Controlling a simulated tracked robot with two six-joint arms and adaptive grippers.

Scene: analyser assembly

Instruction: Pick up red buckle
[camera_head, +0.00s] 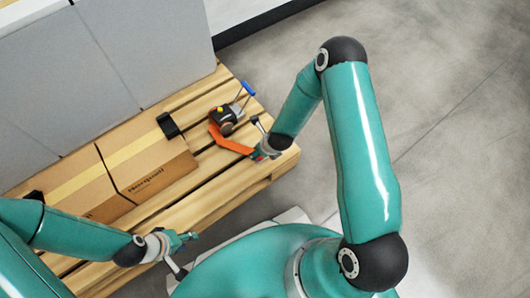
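An orange-red bent piece (231,142), the only thing here that could be the red buckle, lies at the far right part of the wooden pallet. It reaches from a small dark device (226,118) with a blue handle to my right gripper (265,153). My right gripper is at the near end of this piece; its fingers are small and partly hidden, so I cannot tell whether it grips it. My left gripper (187,238) is over the near edge of the pallet, apart from the red piece and with nothing visible in it. Its finger gap is unclear.
The wooden pallet (215,178) carries cardboard boxes (150,165) with yellow tape at the left. A black bracket (168,125) sits at the box edge. Large grey panels (150,45) stand behind. The grey floor (450,130) is clear at the right.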

